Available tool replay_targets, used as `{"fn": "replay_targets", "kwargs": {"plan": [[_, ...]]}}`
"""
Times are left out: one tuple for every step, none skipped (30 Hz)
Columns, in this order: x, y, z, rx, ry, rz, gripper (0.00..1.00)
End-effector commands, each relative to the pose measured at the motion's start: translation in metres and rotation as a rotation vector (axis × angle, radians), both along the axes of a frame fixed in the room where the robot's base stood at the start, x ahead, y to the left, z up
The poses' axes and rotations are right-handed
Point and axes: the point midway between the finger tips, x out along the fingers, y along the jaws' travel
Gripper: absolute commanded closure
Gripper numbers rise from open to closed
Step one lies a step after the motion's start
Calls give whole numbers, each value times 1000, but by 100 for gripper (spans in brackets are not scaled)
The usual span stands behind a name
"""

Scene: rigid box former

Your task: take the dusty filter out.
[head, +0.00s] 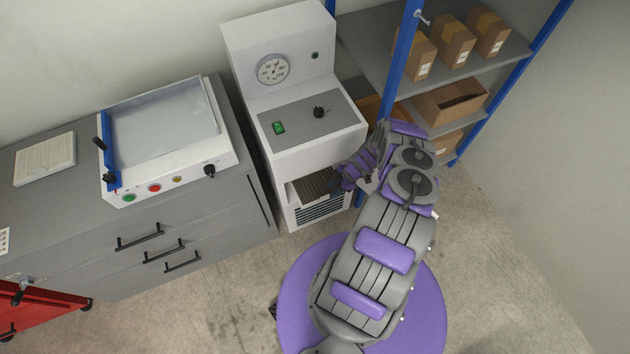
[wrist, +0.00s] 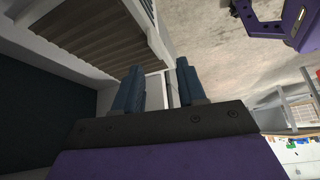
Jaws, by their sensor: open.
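The dusty filter (head: 312,188) is a brownish pleated panel low in the front of the white machine (head: 303,150), in an opening above a slatted grille (head: 318,209). In the wrist view the filter (wrist: 95,38) fills the upper left, with its pleats running lengthwise and a pale edge beside it. My gripper (head: 343,182) is at the right side of this opening, close to the filter. In the wrist view my gripper (wrist: 158,84) is open, with two blue fingers apart and nothing seen between them. The head view partly hides the fingertips behind my wrist.
A blue-posted shelf (head: 408,40) with cardboard boxes (head: 453,38) stands close on the right of the machine. A grey cabinet (head: 200,215) bearing a white sealer-like unit (head: 165,135) stands on the left. The floor (head: 500,270) on the right is clear.

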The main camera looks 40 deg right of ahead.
Motion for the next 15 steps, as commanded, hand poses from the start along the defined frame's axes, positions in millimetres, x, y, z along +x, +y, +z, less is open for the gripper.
{"fn": "replay_targets", "kwargs": {"plan": [[2,5,-6,-1,1,3,60],[3,7,-8,-2,1,3,60],[4,9,-11,-4,2,4,60],[4,10,-12,-7,2,3,60],[5,11,-13,-8,3,3,60],[6,12,-15,-8,3,3,60],[7,13,-17,-9,3,4,60],[9,15,-20,-8,3,4,60],[11,17,-25,-7,4,5,60],[13,18,-29,-6,3,5,60],[15,19,-33,-4,3,5,60],[17,20,-39,-2,5,4,60],[19,21,-43,-1,5,3,60],[20,23,-47,0,4,3,60],[21,25,-51,0,3,3,60]]}}
